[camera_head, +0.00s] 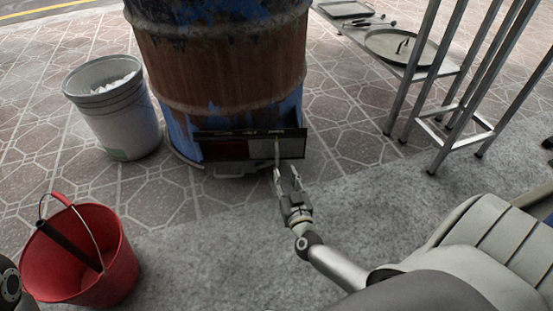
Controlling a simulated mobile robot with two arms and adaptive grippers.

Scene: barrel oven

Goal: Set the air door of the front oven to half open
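The front oven is a rusty brown and blue barrel (222,65) at the top centre. At its base is the air door panel (290,148), a dark frame with small labels along the top that seem to read closed, half and open. A red area shows in the frame's left part and a grey plate in its right part. A thin pale upright piece (277,150), perhaps the door's handle, stands under the right-hand label. My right gripper (287,172) is open just below and in front of it, fingers apart. I cannot tell whether a finger touches it. My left gripper is out of view.
A white bucket (120,115) stands left of the barrel. A red bucket (85,255) with a dark-handled tool is at the lower left. A metal-legged table (440,70) with a round lid (385,45) is at the upper right. The paving between is clear.

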